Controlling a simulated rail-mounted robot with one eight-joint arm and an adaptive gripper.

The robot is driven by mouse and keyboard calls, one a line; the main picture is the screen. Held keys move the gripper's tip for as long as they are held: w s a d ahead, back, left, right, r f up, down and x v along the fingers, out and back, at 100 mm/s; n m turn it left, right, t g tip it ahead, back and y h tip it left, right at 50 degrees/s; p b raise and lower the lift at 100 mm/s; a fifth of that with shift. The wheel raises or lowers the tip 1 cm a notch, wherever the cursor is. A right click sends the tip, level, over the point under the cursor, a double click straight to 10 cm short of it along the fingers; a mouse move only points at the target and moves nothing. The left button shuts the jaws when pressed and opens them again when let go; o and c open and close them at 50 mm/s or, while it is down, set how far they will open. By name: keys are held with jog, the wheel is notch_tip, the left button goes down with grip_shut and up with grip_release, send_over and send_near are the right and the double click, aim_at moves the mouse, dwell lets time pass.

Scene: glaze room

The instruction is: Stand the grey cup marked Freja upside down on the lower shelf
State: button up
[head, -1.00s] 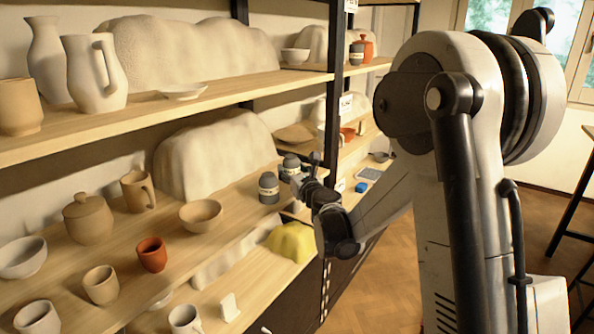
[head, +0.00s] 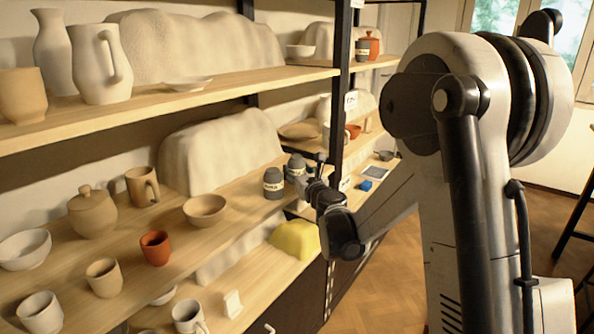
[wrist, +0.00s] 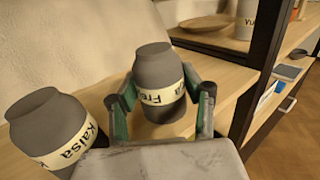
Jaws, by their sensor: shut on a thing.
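The grey cup marked Freja (wrist: 158,70) is between the fingers of my gripper (wrist: 160,103) in the wrist view; its pale label shows "Fre". The end facing up looks flat and closed. My gripper is shut on its sides. In the head view the cup (head: 295,166) is at the right end of the shelf below the pitcher's shelf, with my gripper (head: 309,172) at its right. I cannot tell whether its base touches the wood. A similar grey cup marked Kaisa (wrist: 50,128) stands close to its left, also in the head view (head: 273,184).
A black upright post (wrist: 262,75) rises right of the held cup. A pale rock-like form (head: 220,150) stands behind. A bowl (head: 204,209), an orange cup (head: 155,248) and several other pots occupy the shelf (head: 235,196) to the left. A yellow lump (head: 296,239) lies lower down.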

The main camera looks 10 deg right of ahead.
jog(key=shift+f, duration=0.15)
jog(key=o, duration=1.2)
jog(key=shift+c, duration=0.2)
jog(key=shift+s, duration=0.15)
jog(key=s+d, duration=0.2)
jog(key=s, duration=0.9)
jog(key=s+a+r+n+g+y+p, duration=0.2)
jog(key=s+a+r+n+g, duration=0.15)
jog(key=s+n, duration=0.5)
jog(key=s+a+r+n+g+y+p, duration=0.15)
jog(key=s+a+r+n, duration=0.35)
jog(key=n, duration=0.6)
jog(key=s+d+f+n+g+h+p, duration=0.1)
jog(key=s+d+n+g+h+p, duration=0.1)
jog(key=s+n, duration=0.5)
jog(key=s+d+f+n+g+h+p, duration=0.2)
jog(key=s+n, duration=0.6)
jog(key=s, duration=0.7)
jog(key=shift+d+f+g+h, duration=0.15)
jog(key=shift+d+g+h, duration=0.7)
jog(key=shift+d, duration=0.35)
